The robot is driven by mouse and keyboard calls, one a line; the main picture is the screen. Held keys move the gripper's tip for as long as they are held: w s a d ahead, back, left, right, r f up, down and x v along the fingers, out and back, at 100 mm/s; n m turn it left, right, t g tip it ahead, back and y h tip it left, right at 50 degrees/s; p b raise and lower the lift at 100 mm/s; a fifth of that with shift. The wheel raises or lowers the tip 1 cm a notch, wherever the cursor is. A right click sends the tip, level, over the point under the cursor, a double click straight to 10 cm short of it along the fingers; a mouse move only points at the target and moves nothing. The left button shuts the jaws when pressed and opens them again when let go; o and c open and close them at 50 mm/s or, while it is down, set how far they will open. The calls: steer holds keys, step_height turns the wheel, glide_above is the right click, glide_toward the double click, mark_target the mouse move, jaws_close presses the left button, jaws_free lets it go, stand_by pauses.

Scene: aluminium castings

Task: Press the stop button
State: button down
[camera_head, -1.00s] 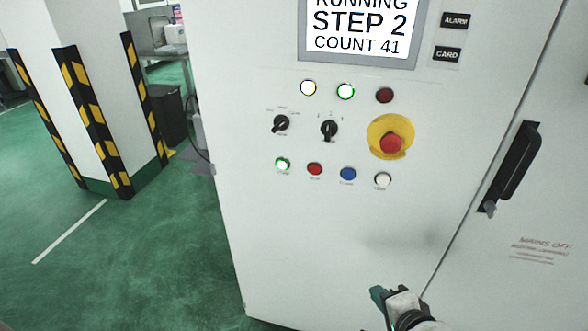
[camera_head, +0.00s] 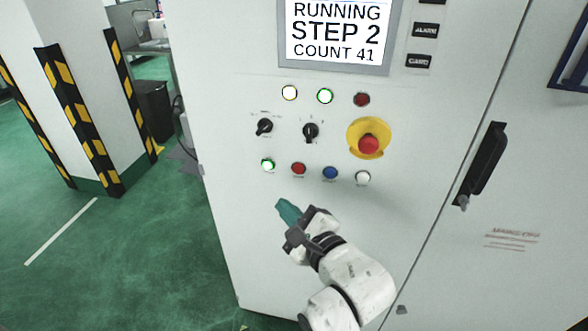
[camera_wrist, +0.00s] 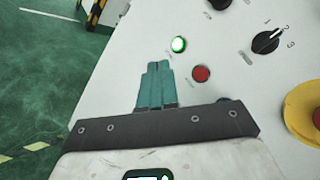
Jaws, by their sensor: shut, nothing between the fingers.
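A small red push button (camera_head: 299,168), the likely stop button, sits in the lower button row of the white cabinet (camera_head: 250,230), between a lit green button (camera_head: 268,165) and a blue button (camera_head: 330,172). Its label is too small to read. In the wrist view the red button (camera_wrist: 201,74) is to the right beyond my fingertips, and the lit green button (camera_wrist: 178,44) is ahead of them. My gripper (camera_head: 281,204) has its teal fingers shut and empty, below the button row and apart from the buttons. It also shows in the wrist view (camera_wrist: 158,66).
A large red mushroom button (camera_head: 369,144) on a yellow plate is up to the right. Two black selector knobs (camera_head: 311,131) and three lamps are above. The screen (camera_head: 336,32) reads RUNNING STEP 2 COUNT 41. A black handle (camera_head: 484,163) is at right.

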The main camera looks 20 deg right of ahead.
mark_target(298, 168)
steer(key=shift+w+d, duration=0.1)
steer(key=shift+w+d+b, duration=0.3)
steer(key=shift+w+d, duration=0.55)
steer(key=shift+w, duration=0.3)
steer(key=shift+w+d+b, duration=0.25)
steer(key=shift+w+d, duration=0.55)
steer(key=shift+w, duration=0.35)
steer(key=shift+w+d+b, duration=0.3)
steer(key=shift+w+d, duration=0.55)
steer(key=shift+w, duration=0.3)
steer(key=shift+w+d, duration=0.1)
steer(key=shift+w+d, duration=0.2)
steer(key=shift+w, duration=0.05)
steer(key=shift+w+d, duration=0.25)
steer(key=shift+w, duration=0.1)
stand_by(0.3)
steer(key=shift+s+p, duration=0.1)
steer(key=shift+p, duration=0.25)
steer(key=shift+s+a+p, duration=0.5)
steer(key=shift+s+p, duration=0.05)
steer(key=shift+s, duration=0.05)
